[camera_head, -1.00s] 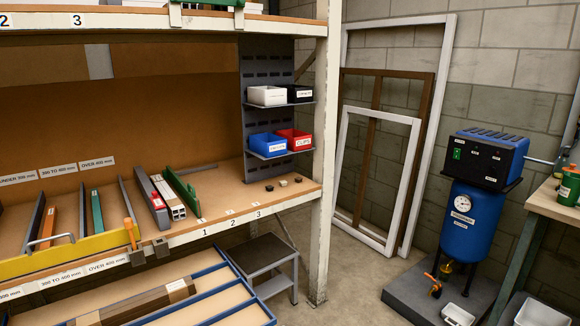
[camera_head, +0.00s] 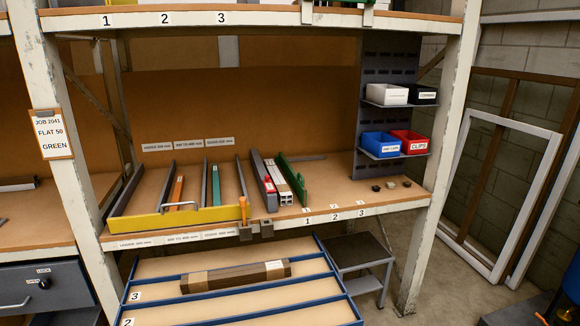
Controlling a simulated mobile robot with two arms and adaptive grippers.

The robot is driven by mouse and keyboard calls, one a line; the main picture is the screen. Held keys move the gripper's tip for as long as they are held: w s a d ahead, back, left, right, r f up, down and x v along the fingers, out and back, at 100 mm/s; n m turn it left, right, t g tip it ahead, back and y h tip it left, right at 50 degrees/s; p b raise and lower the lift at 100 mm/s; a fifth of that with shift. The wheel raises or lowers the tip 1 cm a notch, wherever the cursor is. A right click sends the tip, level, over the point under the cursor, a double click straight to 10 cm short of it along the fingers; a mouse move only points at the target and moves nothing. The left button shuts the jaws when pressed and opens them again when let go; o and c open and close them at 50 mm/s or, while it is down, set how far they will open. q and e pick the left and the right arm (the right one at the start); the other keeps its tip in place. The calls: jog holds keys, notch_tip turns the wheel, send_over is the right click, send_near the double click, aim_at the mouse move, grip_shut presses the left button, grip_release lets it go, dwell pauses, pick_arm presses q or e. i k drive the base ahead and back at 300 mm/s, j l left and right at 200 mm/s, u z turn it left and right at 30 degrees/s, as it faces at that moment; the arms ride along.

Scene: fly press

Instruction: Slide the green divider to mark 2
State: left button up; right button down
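The green divider (camera_head: 293,182) stands on edge on the middle shelf (camera_head: 330,186), to the right of the white and grey bar stock. It runs back from near the shelf's front edge. Its front end is closest to the mark 1 label (camera_head: 307,221). The mark 2 label (camera_head: 334,216) and mark 3 label (camera_head: 361,212) lie further right along the front edge. Neither of my grippers is in view.
Grey and white bars (camera_head: 284,192) lie directly left of the divider. Small dark blocks (camera_head: 376,188) sit to its right, with bare shelf between. Blue (camera_head: 381,144) and red (camera_head: 408,142) bins hang at the right. A rack post (camera_head: 440,150) bounds the bay.

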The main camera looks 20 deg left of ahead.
aim_at(299, 188)
jog(key=i+l+u, duration=0.1)
jog(key=i, duration=0.35)
jog(key=i+l+u, duration=0.1)
jog(key=i+l, duration=0.15)
jog(key=i, duration=0.15)
jog(key=i+l+u, duration=0.15)
jog(key=i, duration=0.25)
jog(key=l, duration=0.1)
